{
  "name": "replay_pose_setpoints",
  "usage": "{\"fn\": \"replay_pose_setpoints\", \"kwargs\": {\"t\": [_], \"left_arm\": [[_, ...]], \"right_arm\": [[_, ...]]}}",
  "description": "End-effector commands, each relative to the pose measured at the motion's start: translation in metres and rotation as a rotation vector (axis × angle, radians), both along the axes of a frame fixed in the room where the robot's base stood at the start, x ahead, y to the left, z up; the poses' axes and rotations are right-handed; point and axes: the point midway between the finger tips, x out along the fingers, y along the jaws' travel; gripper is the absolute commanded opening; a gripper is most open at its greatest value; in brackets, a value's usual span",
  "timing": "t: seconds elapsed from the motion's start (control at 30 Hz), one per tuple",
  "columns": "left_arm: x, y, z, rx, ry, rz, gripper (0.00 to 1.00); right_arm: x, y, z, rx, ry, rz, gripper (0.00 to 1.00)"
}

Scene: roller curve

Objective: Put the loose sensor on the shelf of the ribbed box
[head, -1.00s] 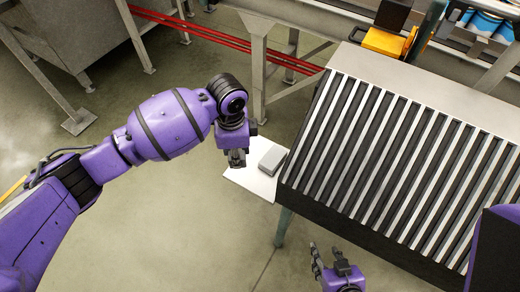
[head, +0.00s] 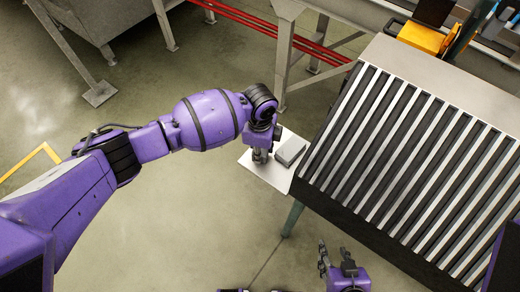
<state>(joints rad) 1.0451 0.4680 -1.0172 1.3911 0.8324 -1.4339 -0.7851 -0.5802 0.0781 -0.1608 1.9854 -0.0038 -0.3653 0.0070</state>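The ribbed box (head: 415,165) is a large dark body with light slats at the right of the head view. A pale flat shelf (head: 266,174) sticks out from its left side. A small grey block (head: 291,151), which may be the loose sensor, lies on the shelf against the box. My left gripper (head: 260,157) points down over the shelf's left part, just left of the block and apart from it. Its fingers look close together, but I cannot tell whether they hold anything. My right gripper (head: 336,259) has its fingers apart and empty, below the box's lower left edge.
A yellow-orange device (head: 421,37) with a dark top stands on the metal surface behind the ribbed box. Red rails (head: 270,25) and grey metal frame legs (head: 285,60) are at the back. The floor left of and below the shelf is clear.

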Motion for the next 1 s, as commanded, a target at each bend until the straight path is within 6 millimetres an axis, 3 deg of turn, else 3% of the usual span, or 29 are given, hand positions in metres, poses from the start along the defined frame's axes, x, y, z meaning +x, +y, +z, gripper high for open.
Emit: {"fn": "replay_pose_setpoints", "kwargs": {"t": [0.33,0.37,0.5,0.83,1.0], "left_arm": [[0.001,0.0,-0.003,-0.001,-0.002,0.0,0.01],[0.001,0.0,-0.003,0.0,-0.002,0.0,0.3],[0.001,0.0,-0.002,-0.001,-0.003,0.0,0.46],[0.001,0.0,0.001,-0.001,-0.003,0.0,0.46],[0.003,0.0,0.023,-0.003,-0.007,0.0,0.46]], "right_arm": [[0.001,-0.002,0.0,-0.003,-0.003,0.002,0.4],[0.002,-0.002,0.001,-0.003,-0.004,0.002,0.4],[0.002,-0.002,0.001,-0.004,-0.005,0.002,0.4],[0.003,-0.002,0.002,-0.004,-0.007,0.002,0.4],[0.006,-0.001,0.006,-0.002,-0.013,0.002,0.4]]}}
